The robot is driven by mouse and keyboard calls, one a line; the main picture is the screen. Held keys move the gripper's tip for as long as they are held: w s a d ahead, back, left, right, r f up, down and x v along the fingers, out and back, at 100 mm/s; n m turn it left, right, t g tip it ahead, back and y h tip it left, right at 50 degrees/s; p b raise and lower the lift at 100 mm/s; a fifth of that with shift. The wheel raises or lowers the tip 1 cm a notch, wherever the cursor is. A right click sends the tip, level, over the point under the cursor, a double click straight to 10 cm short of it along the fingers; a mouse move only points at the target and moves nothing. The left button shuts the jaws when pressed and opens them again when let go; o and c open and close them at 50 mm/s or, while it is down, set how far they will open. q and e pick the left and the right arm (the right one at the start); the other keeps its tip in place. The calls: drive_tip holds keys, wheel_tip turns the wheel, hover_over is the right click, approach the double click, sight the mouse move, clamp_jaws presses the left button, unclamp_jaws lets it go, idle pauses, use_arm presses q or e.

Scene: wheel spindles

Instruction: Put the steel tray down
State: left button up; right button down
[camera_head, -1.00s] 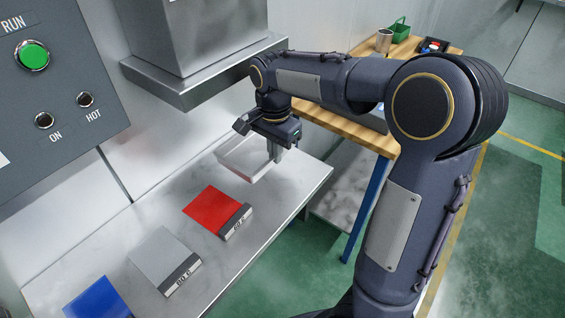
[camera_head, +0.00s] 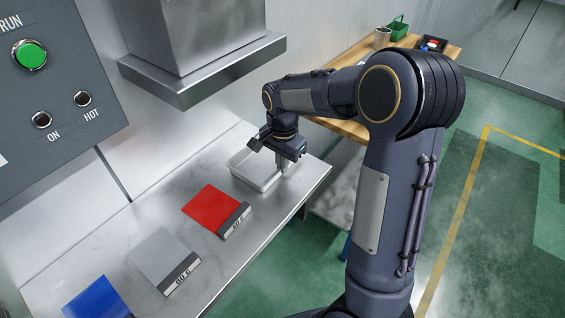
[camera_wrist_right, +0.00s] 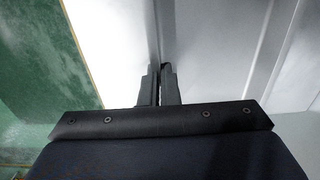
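The steel tray (camera_head: 246,181), a shallow pale grey open box that looks empty, is at the far right end of the steel bench (camera_head: 150,205). It is level, on the bench or just above it; I cannot tell which. My right gripper (camera_head: 283,168) points down at the tray's right wall, its fingers close together on that wall. The gripper hides part of the tray's far right side. My left gripper is not in view.
Red (camera_head: 208,208), grey (camera_head: 158,254) and blue (camera_head: 97,299) mats with label blocks lie in a row on the bench. A metal hood (camera_head: 205,70) hangs above, behind the tray. A control panel (camera_head: 60,80) is at left. A wooden table (camera_head: 350,129) stands beyond my arm.

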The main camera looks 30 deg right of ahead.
drive_tip(key=c, duration=1.7)
unclamp_jaws()
wheel_tip(320, 180, up, 11)
drive_tip(key=s+a+f+n+t+y, duration=0.1)
drive_tip(key=s+a+n+t, duration=0.1)
drive_tip(key=s+n, duration=0.2)
drive_tip(key=s+a+f+n+t+y, duration=0.1)
drive_tip(key=s+a+n+t, duration=0.1)
drive_tip(key=s, duration=0.9)
drive_tip(key=s+a+f+n+t+y, duration=0.1)
drive_tip(key=s+a+n, duration=0.2)
drive_tip(key=s+n, duration=0.3)
drive_tip(key=shift+s+a+t+y+p, duration=0.2)
drive_tip(key=shift+s, duration=0.3)
drive_tip(key=shift+s+a+t+y+p, duration=0.2)
drive_tip(key=shift+s, duration=0.3)
